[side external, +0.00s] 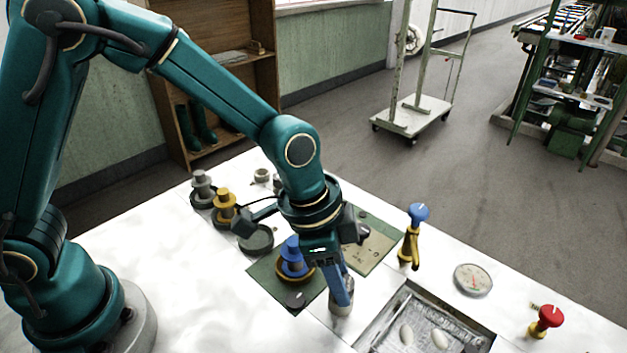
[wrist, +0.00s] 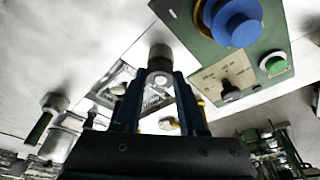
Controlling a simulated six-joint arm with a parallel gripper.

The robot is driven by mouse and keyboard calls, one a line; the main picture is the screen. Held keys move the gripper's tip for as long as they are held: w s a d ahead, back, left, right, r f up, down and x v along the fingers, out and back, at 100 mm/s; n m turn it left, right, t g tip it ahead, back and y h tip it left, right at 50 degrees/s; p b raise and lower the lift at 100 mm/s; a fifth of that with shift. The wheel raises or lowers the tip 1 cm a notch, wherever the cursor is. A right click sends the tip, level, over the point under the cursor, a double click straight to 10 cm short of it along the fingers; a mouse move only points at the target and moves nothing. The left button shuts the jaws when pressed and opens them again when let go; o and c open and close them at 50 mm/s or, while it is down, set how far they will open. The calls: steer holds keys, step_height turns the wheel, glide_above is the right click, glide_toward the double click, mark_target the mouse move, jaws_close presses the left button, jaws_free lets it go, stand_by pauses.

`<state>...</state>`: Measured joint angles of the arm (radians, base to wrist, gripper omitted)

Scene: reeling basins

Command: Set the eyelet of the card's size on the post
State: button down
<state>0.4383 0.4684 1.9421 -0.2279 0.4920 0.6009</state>
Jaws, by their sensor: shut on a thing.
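My gripper (side external: 343,292) points down beside the basin, its fingers closed on a small grey cylindrical piece (side external: 342,308). In the wrist view this grey piece (wrist: 160,58) shows between the fingertips (wrist: 158,95), with a pale round face towards the camera. I cannot tell whether it is an eyelet or whether it touches the table. A blue stepped piece (side external: 292,257) stands in a yellow ring on a green plate (side external: 262,277); it also shows in the wrist view (wrist: 236,22). A beige card (side external: 372,247) with small, unreadable marks lies behind my gripper. I cannot single out the post.
A grey (side external: 202,184) and a yellow stepped piece (side external: 224,204) stand at the back left. The basin (side external: 385,305) holds pale cocoons. A blue-topped valve (side external: 417,215), a dial (side external: 472,279) and a red-topped valve (side external: 550,317) stand on the right. The left tabletop is clear.

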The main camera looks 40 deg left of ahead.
steer(key=shift+f, duration=0.25)
stand_by(0.4)
jaws_free()
stand_by(0.4)
steer(key=shift+r, duration=0.1)
steer(key=shift+r, duration=3.45)
